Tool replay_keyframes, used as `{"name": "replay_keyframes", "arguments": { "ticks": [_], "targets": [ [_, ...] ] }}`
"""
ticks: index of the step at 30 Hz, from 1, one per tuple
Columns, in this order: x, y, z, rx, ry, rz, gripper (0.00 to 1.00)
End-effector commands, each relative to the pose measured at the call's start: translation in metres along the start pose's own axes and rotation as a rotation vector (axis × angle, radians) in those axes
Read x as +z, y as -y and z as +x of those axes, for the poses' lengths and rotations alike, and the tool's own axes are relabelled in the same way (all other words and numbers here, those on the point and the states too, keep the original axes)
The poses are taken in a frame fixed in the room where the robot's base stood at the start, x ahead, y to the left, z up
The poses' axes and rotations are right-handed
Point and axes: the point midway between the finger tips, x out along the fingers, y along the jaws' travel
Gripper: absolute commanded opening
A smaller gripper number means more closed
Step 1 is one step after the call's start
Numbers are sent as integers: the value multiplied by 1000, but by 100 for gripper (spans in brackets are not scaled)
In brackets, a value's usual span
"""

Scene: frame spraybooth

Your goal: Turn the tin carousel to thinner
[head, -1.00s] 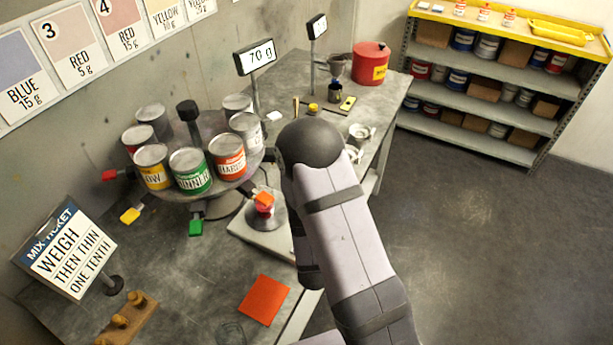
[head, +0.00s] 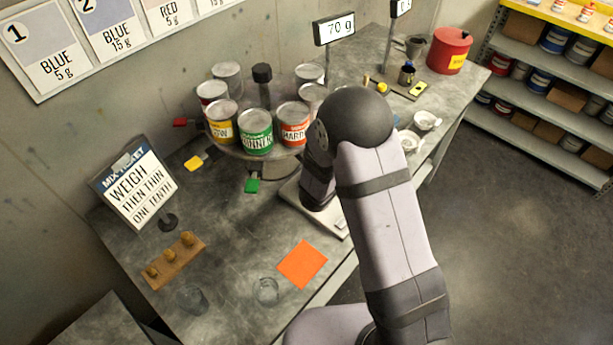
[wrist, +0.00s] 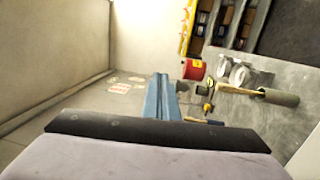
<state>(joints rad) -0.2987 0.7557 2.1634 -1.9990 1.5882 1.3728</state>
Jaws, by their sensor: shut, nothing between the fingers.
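The tin carousel (head: 232,152) stands near the wall in the head view, with several tins around a dark centre post. The green thinner tin (head: 256,133) faces the front, between a yellow-label tin (head: 221,122) and the orange hardener tin (head: 292,125). Coloured tabs stick out below the rim: a green tab (head: 252,186), a yellow tab (head: 194,163) and a red tab (head: 180,122). My gripper is hidden behind my arm in the head view. In the wrist view my gripper (wrist: 162,88) shows as two blue fingers pressed together, with nothing between them.
A scale (head: 337,226) sits right of the carousel, partly behind my arm. A mix ticket sign (head: 136,187), peg block (head: 174,261), orange sheet (head: 302,264) and clear cups (head: 267,291) stand in front. A red can (head: 449,50) is at the back.

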Motion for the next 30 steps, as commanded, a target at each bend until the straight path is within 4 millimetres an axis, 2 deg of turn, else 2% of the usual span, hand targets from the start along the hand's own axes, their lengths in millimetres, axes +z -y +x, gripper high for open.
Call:
{"name": "replay_keyframes", "arguments": {
  "ticks": [1, 3, 14, 21, 30],
  "targets": [
    [-4, -12, 1, -25, 64, 31, 0],
    [-13, -12, -10, -71, 131, -6, 0],
    [-62, -5, -86, -95, 118, -618, 0],
    [-87, 0, -150, -129, 90, -1057, 0],
    [-102, 11, -228, -166, 29, -1592, 0]
  ]
}}
